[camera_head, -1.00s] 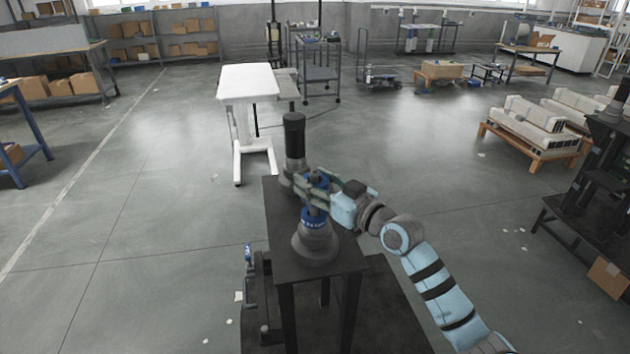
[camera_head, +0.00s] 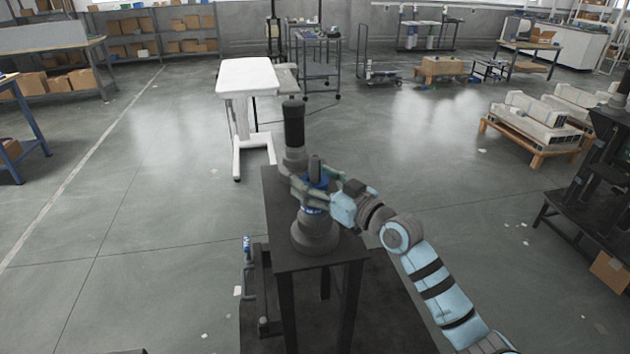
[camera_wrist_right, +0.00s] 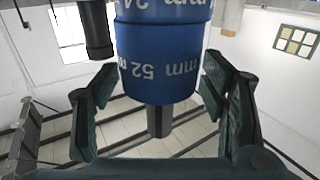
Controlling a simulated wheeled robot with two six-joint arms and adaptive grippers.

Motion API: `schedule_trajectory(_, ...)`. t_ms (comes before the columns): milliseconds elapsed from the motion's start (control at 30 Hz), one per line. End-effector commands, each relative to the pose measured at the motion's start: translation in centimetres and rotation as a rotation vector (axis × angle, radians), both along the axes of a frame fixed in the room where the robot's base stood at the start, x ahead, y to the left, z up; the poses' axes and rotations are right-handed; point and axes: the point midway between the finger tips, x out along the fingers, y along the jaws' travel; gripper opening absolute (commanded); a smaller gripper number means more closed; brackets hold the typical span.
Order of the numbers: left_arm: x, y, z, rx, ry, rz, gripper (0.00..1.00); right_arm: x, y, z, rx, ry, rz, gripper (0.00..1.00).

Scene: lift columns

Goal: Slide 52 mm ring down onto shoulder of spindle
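The blue 52 mm ring (camera_wrist_right: 160,60) fills the upper middle of the right wrist view, its white lettering upside down. In the head view it shows above and below the fingers (camera_head: 312,210). The spindle (camera_head: 315,166) stands upright from a wide grey base (camera_head: 315,236), and its dark tip sticks out above the ring. The ring is around the shaft. In the wrist view the shaft (camera_wrist_right: 160,121) comes out of the ring. My right gripper (camera_head: 314,186) is shut on the ring from its two sides. The shoulder is hidden from clear view. My left gripper is not in view.
The spindle base stands on a small dark table (camera_head: 290,262). A black-topped grey post (camera_head: 294,126) rises just behind the gripper. A white table (camera_head: 247,78) stands further back.

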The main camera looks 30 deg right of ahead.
Motion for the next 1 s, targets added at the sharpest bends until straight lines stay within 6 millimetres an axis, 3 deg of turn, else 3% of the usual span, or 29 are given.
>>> schedule_trajectory(300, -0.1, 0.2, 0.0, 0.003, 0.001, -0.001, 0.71, -0.3, -0.1, -0.1, -0.002, 0.003, -0.001, 0.7)
schedule_trajectory(700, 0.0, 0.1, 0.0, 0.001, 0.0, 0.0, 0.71, -6.9, -2.1, -0.2, -0.006, 0.003, -0.001, 0.7)
schedule_trajectory(1000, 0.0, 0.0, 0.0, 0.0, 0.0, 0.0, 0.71, -7.2, -2.1, 0.0, 0.0, 0.0, 0.002, 0.7)
